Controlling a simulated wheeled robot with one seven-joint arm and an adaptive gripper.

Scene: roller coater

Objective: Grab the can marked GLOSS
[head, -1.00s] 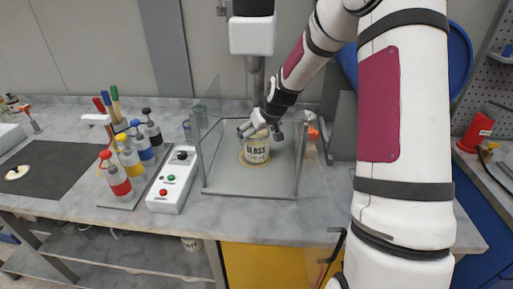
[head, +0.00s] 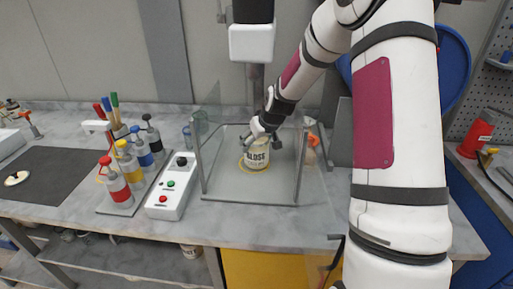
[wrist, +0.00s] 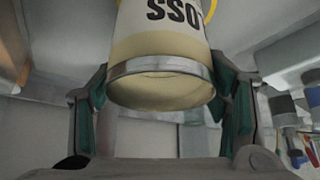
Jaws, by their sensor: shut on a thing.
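The can marked GLOSS (head: 256,157) is cream with dark lettering and stands inside the clear-walled enclosure (head: 250,199), over a yellow ring on its floor. My gripper (head: 262,132) reaches down to the can's top from above. In the wrist view the can (wrist: 160,50) fills the upper middle, with its metal rim between the green finger pads of my gripper (wrist: 164,95). The fingers are shut on the can near its rim. I cannot tell whether the can's base touches the floor.
A white control box (head: 173,186) with red and green buttons stands left of the enclosure. Several colour-banded bottles (head: 129,163) stand on a tray further left. An orange-topped object (head: 313,140) is just right of the enclosure. The enclosure walls stand close around the can.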

